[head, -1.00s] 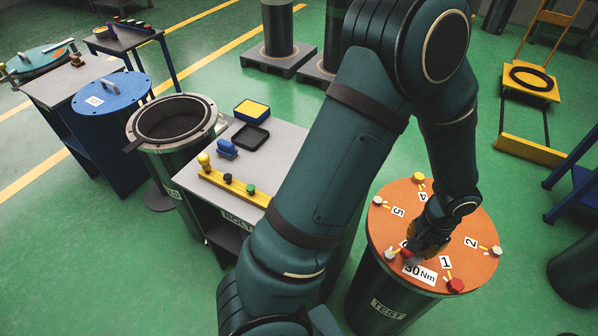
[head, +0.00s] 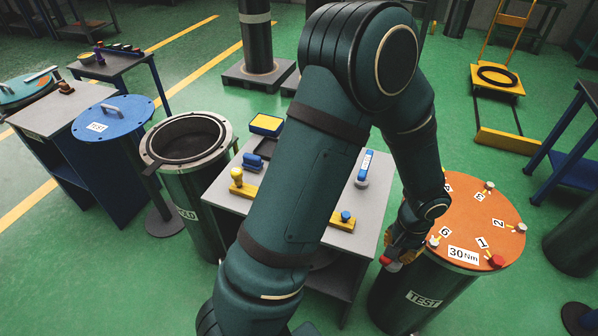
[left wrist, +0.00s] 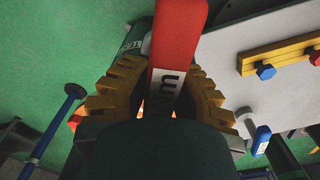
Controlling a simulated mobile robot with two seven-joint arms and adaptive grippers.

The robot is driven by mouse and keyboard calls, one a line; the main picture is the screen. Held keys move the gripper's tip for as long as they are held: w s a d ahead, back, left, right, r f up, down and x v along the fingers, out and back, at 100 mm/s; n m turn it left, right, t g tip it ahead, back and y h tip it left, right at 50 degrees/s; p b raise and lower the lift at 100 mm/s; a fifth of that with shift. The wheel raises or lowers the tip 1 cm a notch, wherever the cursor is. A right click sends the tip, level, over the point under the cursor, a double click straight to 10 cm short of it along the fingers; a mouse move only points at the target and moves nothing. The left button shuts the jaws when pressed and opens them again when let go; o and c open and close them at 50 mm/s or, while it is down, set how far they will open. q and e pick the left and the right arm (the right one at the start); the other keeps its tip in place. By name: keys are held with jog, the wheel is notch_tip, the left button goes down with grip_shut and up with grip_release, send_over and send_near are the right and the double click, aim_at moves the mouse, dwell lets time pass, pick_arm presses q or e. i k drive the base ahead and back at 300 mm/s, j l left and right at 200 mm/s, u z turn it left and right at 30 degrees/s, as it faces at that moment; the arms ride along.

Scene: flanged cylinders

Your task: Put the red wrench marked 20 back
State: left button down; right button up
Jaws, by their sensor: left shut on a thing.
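My left gripper (head: 402,248) is shut on a red wrench (head: 390,263), beside the left edge of the orange lid (head: 470,215) of the TEST drum. In the left wrist view the red wrench (left wrist: 178,45) sticks out between the yellow fingers (left wrist: 155,95). Its white label shows only an "m"; the number is hidden. A yellow rack (left wrist: 275,60) with blue and red knobs lies on the grey bench. In the head view my arm covers the middle of this rack (head: 250,193). My right gripper is not in view.
A blue wrench (head: 365,166) stands on the grey bench (head: 375,215), right of my arm. The lid carries numbered bolts and a 30 Nm label (head: 463,255). An open drum (head: 187,140) stands left of the bench.

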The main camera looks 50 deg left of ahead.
aim_at(361, 181)
jog(key=k+j, duration=0.15)
jog(key=j, duration=0.25)
jog(key=k+j, duration=0.15)
jog(key=j, duration=0.55)
jog(key=i+j, duration=0.15)
jog(key=j, duration=0.2)
jog(key=i, duration=0.15)
